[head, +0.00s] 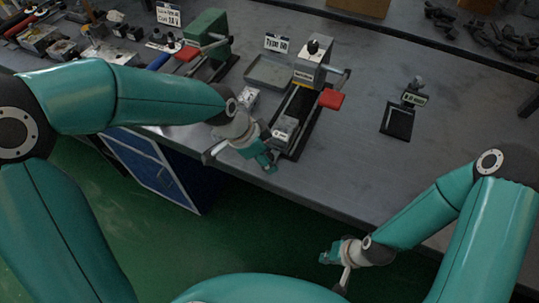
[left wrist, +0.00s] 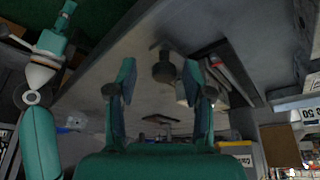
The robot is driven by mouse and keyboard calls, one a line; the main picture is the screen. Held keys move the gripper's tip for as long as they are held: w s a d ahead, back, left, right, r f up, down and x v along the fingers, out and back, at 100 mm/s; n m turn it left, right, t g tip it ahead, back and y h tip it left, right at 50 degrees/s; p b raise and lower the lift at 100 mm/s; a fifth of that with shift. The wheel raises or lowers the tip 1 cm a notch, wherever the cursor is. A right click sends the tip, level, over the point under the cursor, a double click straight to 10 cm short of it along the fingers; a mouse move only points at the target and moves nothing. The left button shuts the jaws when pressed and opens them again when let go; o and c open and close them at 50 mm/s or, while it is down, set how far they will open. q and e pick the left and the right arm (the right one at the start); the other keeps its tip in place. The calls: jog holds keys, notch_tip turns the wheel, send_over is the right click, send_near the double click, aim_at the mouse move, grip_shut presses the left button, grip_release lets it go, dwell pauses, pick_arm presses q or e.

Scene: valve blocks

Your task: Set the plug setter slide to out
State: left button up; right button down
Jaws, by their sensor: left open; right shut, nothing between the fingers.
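My left gripper (head: 266,156) is open, beside the near end of the rail at the table's front edge. In the left wrist view, a dark knob-like part (left wrist: 163,70) shows beyond the parted fingers, apart from them. My right gripper (head: 338,268) is shut and empty, low off the front edge.
A green device (head: 207,38) with a red lever stands to the left. A grey tray (head: 268,73) and a label card (head: 277,43) lie beside the middle device. A small black stand (head: 398,120) is to the right.

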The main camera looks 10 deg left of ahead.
pick_arm(q)
jog(key=shift+r, duration=0.1)
jog(key=v, duration=1.1)
jog(key=shift+a+r, duration=0.2)
jog(key=shift+r, duration=0.15)
